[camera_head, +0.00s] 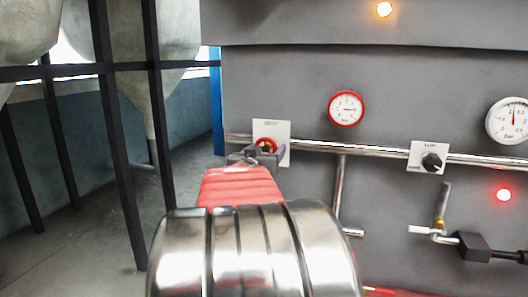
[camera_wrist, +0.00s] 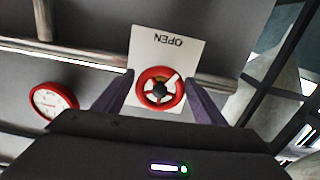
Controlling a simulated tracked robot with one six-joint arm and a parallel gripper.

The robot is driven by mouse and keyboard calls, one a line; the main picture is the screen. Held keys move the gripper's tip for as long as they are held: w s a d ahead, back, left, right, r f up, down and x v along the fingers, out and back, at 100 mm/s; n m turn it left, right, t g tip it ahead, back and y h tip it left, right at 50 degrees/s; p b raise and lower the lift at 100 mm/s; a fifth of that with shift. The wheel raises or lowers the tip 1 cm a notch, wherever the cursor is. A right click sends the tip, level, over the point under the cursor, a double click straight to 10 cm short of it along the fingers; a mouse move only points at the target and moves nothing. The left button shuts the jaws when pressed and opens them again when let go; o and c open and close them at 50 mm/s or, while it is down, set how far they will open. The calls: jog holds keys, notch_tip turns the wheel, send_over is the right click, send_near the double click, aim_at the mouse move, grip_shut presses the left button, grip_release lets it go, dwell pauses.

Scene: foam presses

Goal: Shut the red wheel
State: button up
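The plate reads OPEN, upside down in the wrist view. In the head view the wheel (camera_head: 265,145) shows just above my gripper (camera_head: 262,156), which partly covers it. In the wrist view my gripper (camera_wrist: 159,92) has its two dark fingers apart, one on each side of the wheel. Nothing is clamped between them. I cannot tell whether either fingertip touches the rim.
A steel pipe (camera_head: 380,150) runs across the grey panel (camera_head: 280,80). A red-rimmed gauge (camera_head: 346,108), a white gauge (camera_head: 509,121), a black knob (camera_head: 431,162) and a lever valve (camera_head: 440,235) are to the right. Dark frame posts (camera_head: 118,150) and tanks stand left.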

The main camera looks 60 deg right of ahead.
jog(key=c, duration=0.7)
jog(key=shift+a, duration=0.2)
jog(key=shift+c, duration=0.4)
jog(key=shift+d, duration=0.1)
